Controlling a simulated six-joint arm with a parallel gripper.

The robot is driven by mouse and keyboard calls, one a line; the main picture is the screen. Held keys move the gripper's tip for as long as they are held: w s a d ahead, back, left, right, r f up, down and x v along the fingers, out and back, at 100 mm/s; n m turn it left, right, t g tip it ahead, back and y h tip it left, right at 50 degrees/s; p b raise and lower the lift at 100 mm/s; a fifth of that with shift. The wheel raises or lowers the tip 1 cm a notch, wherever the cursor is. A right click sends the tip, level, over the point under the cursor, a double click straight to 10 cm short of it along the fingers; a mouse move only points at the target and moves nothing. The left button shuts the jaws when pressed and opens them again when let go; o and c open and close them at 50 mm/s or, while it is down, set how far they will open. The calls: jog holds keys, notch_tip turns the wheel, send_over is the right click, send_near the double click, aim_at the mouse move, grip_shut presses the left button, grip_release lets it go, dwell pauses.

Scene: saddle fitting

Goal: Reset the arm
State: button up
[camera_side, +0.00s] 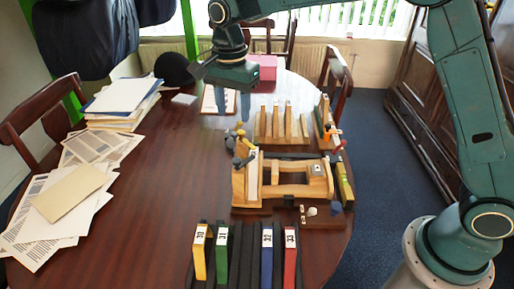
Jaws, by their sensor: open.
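My arm reaches in from the right and arches over the top of the picture. My gripper (233,88) hangs at its end, pointing down over the far part of the round wooden table (150,185). It is open, and I see nothing held in it. The fingertips are small and partly lost against the clutter behind.
A wooden saddle fixture (240,188) stands right of the table's middle, with a pegged wooden rack (283,138) behind it. In front is a dark slotted rack (234,262) with coloured, numbered pieces. Papers (65,195) cover the left side. The table's centre-left is clear.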

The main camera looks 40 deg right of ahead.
jog(key=s+d+r+n+t, duration=0.1)
jog(key=s+d+r+n, duration=0.3)
jog(key=s, duration=0.3)
jog(key=s+d+r+n+t, duration=0.2)
jog(key=s+d+r, duration=0.3)
jog(key=s+r, duration=0.15)
jog(key=s+d+f+n+t, duration=0.1)
jog(key=s+d+f+n, duration=0.1)
jog(key=s, duration=0.6)
jog(key=s+d+f+n+t, duration=0.1)
jog(key=s+d+f+n, duration=0.1)
jog(key=s+n, duration=0.3)
jog(key=s, duration=0.4)
jog(key=shift+s+d+f+n+t, duration=0.2)
jog(key=shift+s+d+n+t, duration=0.1)
jog(key=shift+d, duration=0.1)
